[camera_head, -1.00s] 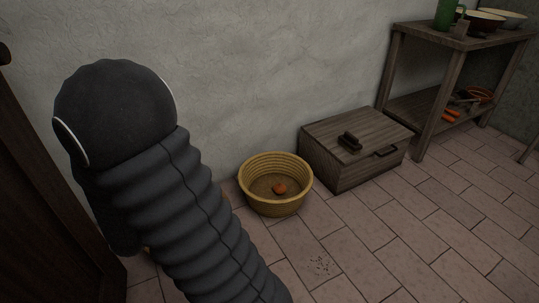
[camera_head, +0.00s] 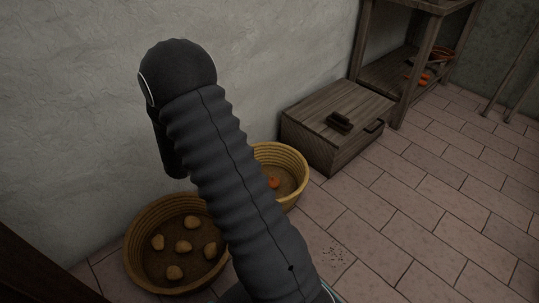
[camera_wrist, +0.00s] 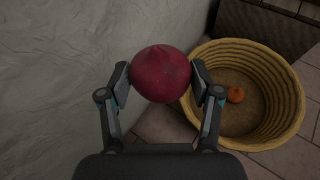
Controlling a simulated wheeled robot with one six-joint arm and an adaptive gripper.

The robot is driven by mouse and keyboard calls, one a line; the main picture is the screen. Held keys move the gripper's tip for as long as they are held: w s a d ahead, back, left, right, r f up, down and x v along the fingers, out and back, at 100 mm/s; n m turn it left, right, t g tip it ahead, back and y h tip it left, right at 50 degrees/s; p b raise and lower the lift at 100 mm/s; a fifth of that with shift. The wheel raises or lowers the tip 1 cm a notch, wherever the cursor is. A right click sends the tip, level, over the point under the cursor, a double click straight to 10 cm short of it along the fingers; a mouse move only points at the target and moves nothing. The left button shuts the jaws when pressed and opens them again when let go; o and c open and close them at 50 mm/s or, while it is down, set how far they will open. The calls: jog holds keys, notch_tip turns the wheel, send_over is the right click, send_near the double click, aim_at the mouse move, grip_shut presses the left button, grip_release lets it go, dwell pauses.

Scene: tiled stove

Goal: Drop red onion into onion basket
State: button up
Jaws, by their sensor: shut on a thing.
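My gripper (camera_wrist: 161,80) is shut on the red onion (camera_wrist: 161,73) in the wrist view, with one finger on each side of it. A yellow woven basket (camera_wrist: 297,108) lies to the right of the held onion in that view, with one small orange-brown onion (camera_wrist: 236,94) on its floor. In the head view the same basket (camera_head: 296,163) stands on the floor, partly behind my arm, and the small onion (camera_head: 273,182) shows inside. My gripper and the red onion are hidden behind my arm in the head view.
A browner basket (camera_head: 133,232) with several potatoes (camera_head: 183,247) stands at the lower left. A wooden chest (camera_head: 310,137) with dark objects on its lid stands against the wall right of the yellow basket. A wooden shelf (camera_head: 402,100) stands beyond it. The tiled floor (camera_head: 430,220) at right is clear.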

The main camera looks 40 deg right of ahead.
jog(key=s+d+f+m+g+h+p, duration=0.1)
jog(key=s+d+f+m+g+h, duration=0.1)
jog(key=s+d+f+m+g, duration=0.55)
jog(key=d+f+m+g+h+p, duration=0.1)
jog(key=d+f+m+g+h, duration=0.2)
jog(key=d+f, duration=0.85)
jog(key=shift+n+g+y, duration=0.25)
jog(key=shift+y, duration=0.45)
jog(key=shift+d+f+b, duration=0.6)
jog(key=shift+f+b, duration=0.15)
jog(key=shift+f, duration=0.15)
jog(key=shift+d+f+b, duration=0.55)
jog(key=shift+f+b, duration=0.15)
jog(key=shift+f, duration=0.2)
jog(key=o, duration=1.3)
jog(key=shift+c, duration=0.2)
jog(key=v, duration=1.2)
jog(key=shift+r, duration=0.1)
